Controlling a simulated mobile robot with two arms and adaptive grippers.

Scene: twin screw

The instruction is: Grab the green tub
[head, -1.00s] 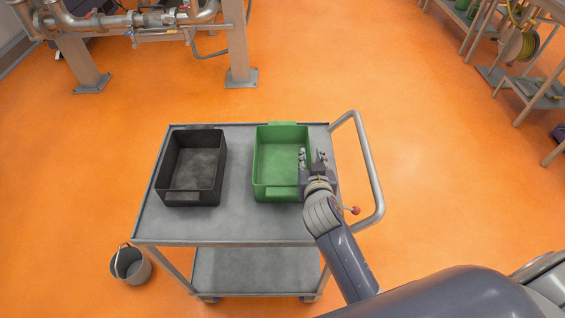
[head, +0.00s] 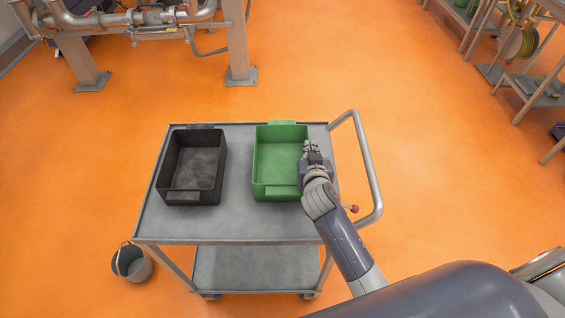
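The green tub (head: 280,192) stands upright on the right half of the cart's top, empty as far as I can see. My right gripper (head: 311,147) is at the tub's right wall, with its fingers drawn close together over that rim. The fingers look shut on the wall, though the gripper hides part of the contact. My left gripper is not in view.
A black tub (head: 192,196) stands on the left half of the grey cart (head: 235,225). The cart's curved handle (head: 372,185) rises just right of my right arm. A grey bucket (head: 133,265) stands on the floor at the cart's lower left.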

